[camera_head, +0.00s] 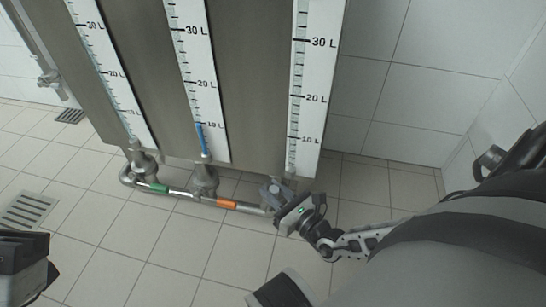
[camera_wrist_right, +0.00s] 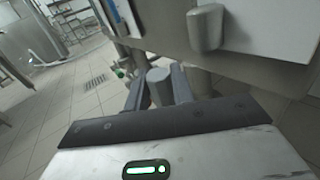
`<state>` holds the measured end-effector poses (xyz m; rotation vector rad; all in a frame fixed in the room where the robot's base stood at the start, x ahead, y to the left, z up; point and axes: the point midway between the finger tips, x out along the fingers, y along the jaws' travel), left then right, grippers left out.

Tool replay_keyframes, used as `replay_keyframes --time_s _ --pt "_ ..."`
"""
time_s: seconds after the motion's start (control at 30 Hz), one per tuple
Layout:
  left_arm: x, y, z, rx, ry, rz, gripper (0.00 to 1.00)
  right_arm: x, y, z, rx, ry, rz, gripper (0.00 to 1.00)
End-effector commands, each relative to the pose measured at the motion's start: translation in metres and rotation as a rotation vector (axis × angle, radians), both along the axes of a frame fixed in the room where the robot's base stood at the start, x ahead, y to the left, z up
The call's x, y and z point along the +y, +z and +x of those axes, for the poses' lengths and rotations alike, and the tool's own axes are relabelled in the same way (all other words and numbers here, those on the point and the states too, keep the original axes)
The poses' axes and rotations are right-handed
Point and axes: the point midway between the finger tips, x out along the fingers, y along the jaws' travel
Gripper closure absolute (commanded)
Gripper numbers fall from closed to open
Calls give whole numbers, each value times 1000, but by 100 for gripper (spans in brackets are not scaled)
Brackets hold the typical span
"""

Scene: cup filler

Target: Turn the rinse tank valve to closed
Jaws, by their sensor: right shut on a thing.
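Under the right-hand gauge, a grey valve (camera_head: 269,189) sits at the right end of the steel pipe below the tank unit (camera_head: 255,60). My right gripper (camera_head: 277,195) reaches it from the lower right and is shut on its handle. In the right wrist view, the grey rounded handle (camera_wrist_right: 158,86) stands between the two dark fingers of the right gripper (camera_wrist_right: 157,84). Part of the valve is hidden by the gripper, and no open or closed marking shows on it. My left gripper (camera_head: 22,262) is partly in view at the lower left, with its fingers not clear.
Two more valves, at the left (camera_head: 143,163) and middle (camera_head: 204,180), sit on the pipe, which has a green band (camera_head: 158,188) and an orange band (camera_head: 227,204). The middle gauge (camera_head: 197,75) shows blue up to about 10 L. Floor drains (camera_head: 27,211) lie left; the tiled floor in front is clear.

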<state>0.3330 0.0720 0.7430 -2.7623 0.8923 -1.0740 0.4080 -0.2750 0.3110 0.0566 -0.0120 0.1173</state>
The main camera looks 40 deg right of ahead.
Motion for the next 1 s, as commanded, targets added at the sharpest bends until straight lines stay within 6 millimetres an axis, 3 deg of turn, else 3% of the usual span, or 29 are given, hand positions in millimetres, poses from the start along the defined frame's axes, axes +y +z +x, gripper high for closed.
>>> replay_keyframes --time_s 0.5,1.0 --pt "0 0 0 1 0 0 100 -27 -15 -29 -312 -6 262 100" --pt "0 -1 0 2 0 1 100 -31 -16 -35 -366 2 311 100"
